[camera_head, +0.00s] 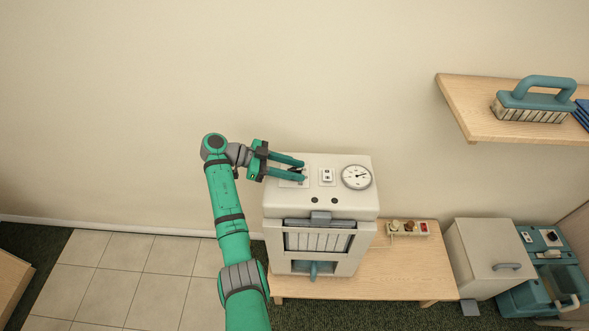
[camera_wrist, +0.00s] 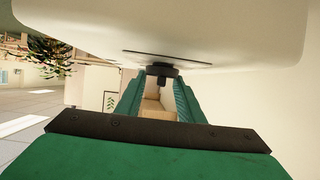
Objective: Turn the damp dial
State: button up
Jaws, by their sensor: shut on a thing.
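A pale, boxy machine (camera_head: 320,205) stands on a low wooden table against the wall. A small dark dial (camera_wrist: 162,70) sits on a thin plate at the top left of its sloping upper face. My gripper (camera_head: 303,171) reaches in from the left, with its two green fingers over this plate. In the wrist view, the fingers (camera_wrist: 160,84) stand on either side of the dial and are shut on it. In the camera_head view, the fingers hide most of the dial. I cannot read any label or its setting.
A round gauge (camera_head: 356,177) and a small switch plate (camera_head: 327,175) are right of the dial. A power strip (camera_head: 408,228) lies on the table (camera_head: 400,268). A wall shelf (camera_head: 470,110) holds a brush (camera_head: 535,103). A grey cabinet (camera_head: 485,258) stands at right.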

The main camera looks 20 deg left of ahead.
jog(key=shift+s+f+m+g, duration=0.1)
jog(key=shift+f+m+g, duration=0.1)
jog(key=shift+m+g, duration=1)
jog(key=shift+f+g+h, duration=0.1)
jog(key=shift+g+h, duration=0.2)
jog(key=o, duration=0.8)
jog(key=shift+r, duration=0.2)
jog(key=shift+a+r, duration=0.15)
jog(key=shift+a, duration=0.2)
jog(key=v, duration=1)
